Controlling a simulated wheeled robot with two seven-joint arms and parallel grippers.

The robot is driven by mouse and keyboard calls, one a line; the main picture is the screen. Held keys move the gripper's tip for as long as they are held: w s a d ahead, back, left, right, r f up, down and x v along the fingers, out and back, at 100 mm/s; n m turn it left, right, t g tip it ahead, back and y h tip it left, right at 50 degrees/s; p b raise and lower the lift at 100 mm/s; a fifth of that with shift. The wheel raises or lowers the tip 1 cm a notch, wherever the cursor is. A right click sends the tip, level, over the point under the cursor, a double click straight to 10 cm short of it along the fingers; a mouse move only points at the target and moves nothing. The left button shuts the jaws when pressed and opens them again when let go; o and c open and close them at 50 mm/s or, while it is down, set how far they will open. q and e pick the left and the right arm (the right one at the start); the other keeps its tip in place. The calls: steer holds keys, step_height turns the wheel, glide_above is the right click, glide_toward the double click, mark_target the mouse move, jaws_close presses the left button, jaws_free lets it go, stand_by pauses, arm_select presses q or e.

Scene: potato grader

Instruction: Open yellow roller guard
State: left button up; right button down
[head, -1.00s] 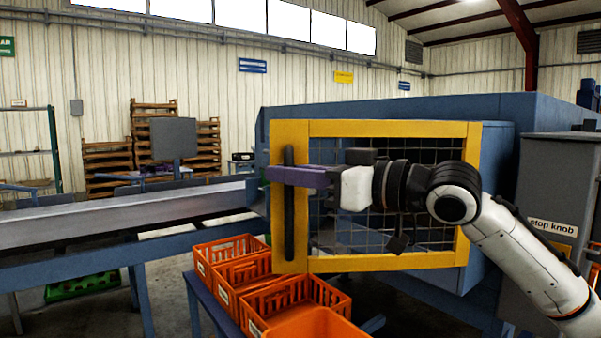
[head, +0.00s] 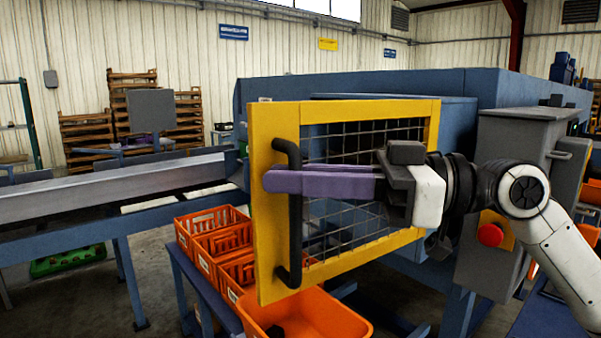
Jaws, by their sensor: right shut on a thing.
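The yellow roller guard (head: 275,213) is a yellow frame with wire mesh, in the middle of the head view. It stands swung out at an angle from the blue machine, its left edge nearer to me. A black vertical handle (head: 295,235) is on its left side. My right gripper (head: 275,181), with long purple fingers, reaches in from the right across the mesh and is shut on the handle near its upper part. The rollers behind the guard cannot be made out. My left gripper is not in view.
Orange crates (head: 213,222) stand on a low blue stand left of the guard, and an orange bin (head: 310,312) is below it. A conveyor (head: 110,187) runs off to the left. A grey control box (head: 520,135) with a red knob (head: 490,235) stands at the right.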

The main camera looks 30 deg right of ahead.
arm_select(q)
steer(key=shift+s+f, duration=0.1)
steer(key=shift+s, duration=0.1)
arm_select(e)
steer(key=c, duration=2)
jaws_free()
steer(key=shift+c, duration=0.2)
steer(key=shift+s+f, duration=0.1)
